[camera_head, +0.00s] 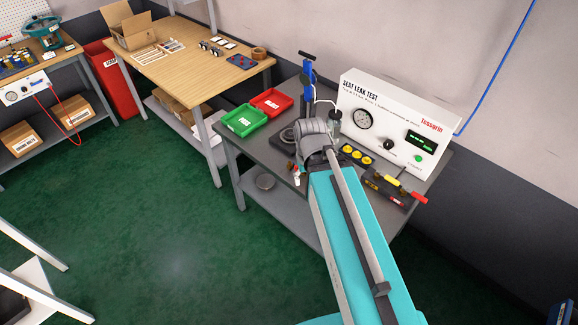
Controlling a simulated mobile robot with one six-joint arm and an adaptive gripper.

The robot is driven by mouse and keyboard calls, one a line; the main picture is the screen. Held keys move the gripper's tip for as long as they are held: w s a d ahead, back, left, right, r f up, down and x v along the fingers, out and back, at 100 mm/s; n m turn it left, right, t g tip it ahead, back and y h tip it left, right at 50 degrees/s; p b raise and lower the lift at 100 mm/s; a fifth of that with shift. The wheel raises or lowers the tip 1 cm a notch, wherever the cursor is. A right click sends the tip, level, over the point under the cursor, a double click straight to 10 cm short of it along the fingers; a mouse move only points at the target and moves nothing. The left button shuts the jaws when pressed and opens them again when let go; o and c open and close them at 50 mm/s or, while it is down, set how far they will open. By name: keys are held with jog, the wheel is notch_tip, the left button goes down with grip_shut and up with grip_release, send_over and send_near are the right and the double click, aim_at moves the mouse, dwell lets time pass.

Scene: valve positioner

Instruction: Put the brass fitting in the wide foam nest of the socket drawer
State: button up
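I cannot make out the brass fitting, the socket drawer or its wide foam nest in this view. My teal arm reaches from the bottom right up to the grey bench (262,148), ending in a grey joint over it. My gripper cannot be made out beyond that joint, so its fingers and any held thing are hidden.
The grey bench holds a green tray (244,120), a red tray (271,102), a seat leak test panel (393,118) and yellow round parts (357,156). A wooden table (176,70) with an open cardboard box (131,28) stands behind left.

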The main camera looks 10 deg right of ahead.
jog(key=w+f+n+h+b, duration=0.2)
jog(key=w+f+n+b, duration=0.2)
jog(key=w+f+b, duration=0.1)
jog(key=n+t+h+b, duration=0.2)
jog(key=n+h+b, duration=0.4)
jog(key=n+b, duration=0.95)
send_near(289, 162)
jog(key=s+a, duration=0.1)
jog(key=shift+w+a+r+n+h+b, duration=0.4)
jog(key=shift+w+n+b, duration=0.1)
jog(key=shift+n, duration=0.05)
jog(key=shift+d+f, duration=0.1)
jog(key=b+x, duration=0.5)
jog(key=x, duration=0.2)
jog(key=shift+f, duration=0.2)
jog(key=shift+w+d+f+b, duration=0.1)
jog(key=shift+d+f+b, duration=0.25)
jog(key=shift+d+b, duration=0.15)
